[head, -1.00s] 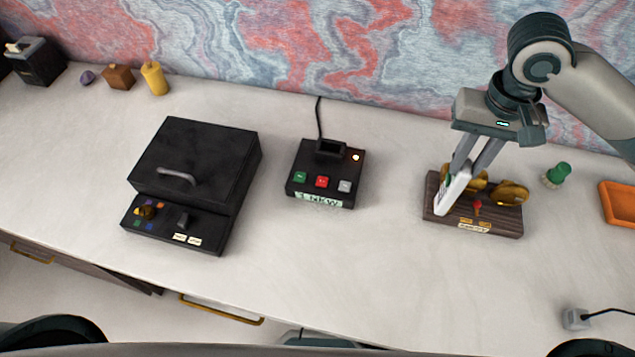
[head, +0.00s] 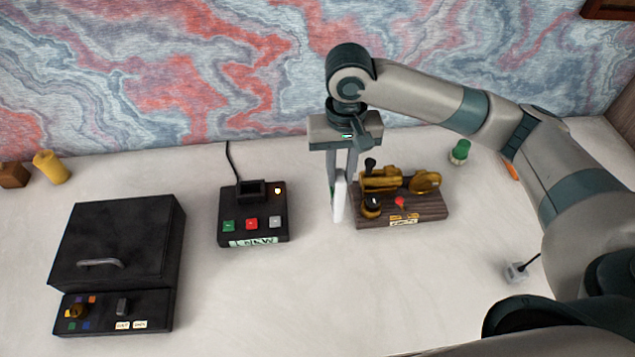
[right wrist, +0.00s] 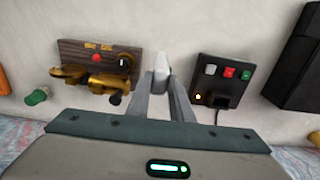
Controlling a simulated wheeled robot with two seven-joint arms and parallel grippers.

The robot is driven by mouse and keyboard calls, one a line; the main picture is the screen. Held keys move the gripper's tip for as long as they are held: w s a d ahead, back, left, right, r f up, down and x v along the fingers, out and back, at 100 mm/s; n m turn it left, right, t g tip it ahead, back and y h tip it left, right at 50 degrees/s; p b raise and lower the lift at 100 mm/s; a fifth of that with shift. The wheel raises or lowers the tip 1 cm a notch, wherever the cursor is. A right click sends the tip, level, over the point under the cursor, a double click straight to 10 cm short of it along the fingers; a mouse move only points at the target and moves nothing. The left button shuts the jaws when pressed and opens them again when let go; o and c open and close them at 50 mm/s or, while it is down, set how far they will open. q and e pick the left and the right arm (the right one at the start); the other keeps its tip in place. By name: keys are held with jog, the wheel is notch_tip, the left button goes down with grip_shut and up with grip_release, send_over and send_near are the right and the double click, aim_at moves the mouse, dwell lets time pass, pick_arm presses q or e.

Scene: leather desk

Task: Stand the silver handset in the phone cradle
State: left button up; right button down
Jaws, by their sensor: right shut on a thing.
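The silver handset (head: 339,202) is a pale, slim bar, held nearly upright between the fingers of my right gripper (head: 342,180). It is left of the wooden stand and right of the cradle in the head view; whether its lower end touches the desk I cannot tell. The phone cradle (head: 227,239) is a black box with a raised dark slot, green, red and grey buttons and a lit orange lamp. In the right wrist view the handset (right wrist: 161,68) shows between the fingertips, with the cradle (right wrist: 222,75) to the right. My left gripper is out of view.
A wooden stand with brass telegraph parts (head: 430,213) is close to the right of the handset. A large black box with a handle (head: 120,235) stands left of the cradle. A cable runs behind the cradle. A green stamp-like object (head: 460,150) is at the back.

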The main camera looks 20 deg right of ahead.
aim_at(337, 202)
jog(key=w+a+f, duration=0.1)
jog(key=a, duration=0.1)
jog(key=w+a+f, duration=0.1)
jog(key=f, duration=0.1)
jog(key=shift+w+a+p, duration=0.4)
jog(key=shift+f+p, duration=0.65)
jog(key=shift+f, duration=1.3)
jog(key=c, duration=1.6)
grip_release()
jog(key=shift+f, duration=0.1)
jog(key=shift+o, duration=0.2)
